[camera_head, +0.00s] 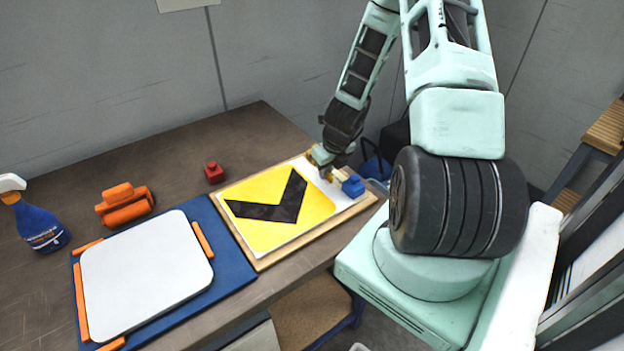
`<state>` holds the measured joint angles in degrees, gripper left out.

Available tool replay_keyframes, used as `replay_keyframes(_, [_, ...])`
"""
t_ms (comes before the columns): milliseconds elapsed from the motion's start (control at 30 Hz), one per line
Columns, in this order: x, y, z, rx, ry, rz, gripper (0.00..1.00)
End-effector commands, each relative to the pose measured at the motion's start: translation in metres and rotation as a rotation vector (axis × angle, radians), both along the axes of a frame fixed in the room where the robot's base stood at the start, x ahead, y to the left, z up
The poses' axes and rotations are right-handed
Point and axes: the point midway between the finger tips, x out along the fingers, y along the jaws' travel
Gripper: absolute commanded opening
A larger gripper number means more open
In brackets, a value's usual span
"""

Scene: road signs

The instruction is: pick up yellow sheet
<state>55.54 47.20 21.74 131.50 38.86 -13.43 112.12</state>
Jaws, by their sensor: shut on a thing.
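The yellow sheet (265,228) bears a black chevron and has a white margin on its right side. It lies on a light wooden board (262,266) on the table. My gripper (327,174) is at the sheet's far right end, low over its white margin. It is shut on the edge there; the arm partly hides the fingertips and the exact contact. The sheet looks flat on the board, and I cannot tell whether any of it is lifted.
A blue block (353,186) sits close right of my gripper. A red block (214,172) stands behind the board. Left are a blue mat (232,278) with a white panel (147,272) and orange strips, an orange roll (125,206) and a spray bottle (38,222). A wall stands behind.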

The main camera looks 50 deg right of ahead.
Motion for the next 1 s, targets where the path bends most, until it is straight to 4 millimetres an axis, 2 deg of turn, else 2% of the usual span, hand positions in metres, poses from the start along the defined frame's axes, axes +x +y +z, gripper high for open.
replay_keyframes(267, [0.000, 0.000, 0.021, -0.003, -0.001, 0.002, 0.00])
replay_keyframes(700, [0.001, 0.000, 0.083, -0.004, -0.002, 0.003, 0.00])
replay_keyframes(1000, [0.000, 0.000, 0.103, 0.000, -0.001, 0.001, 0.00])
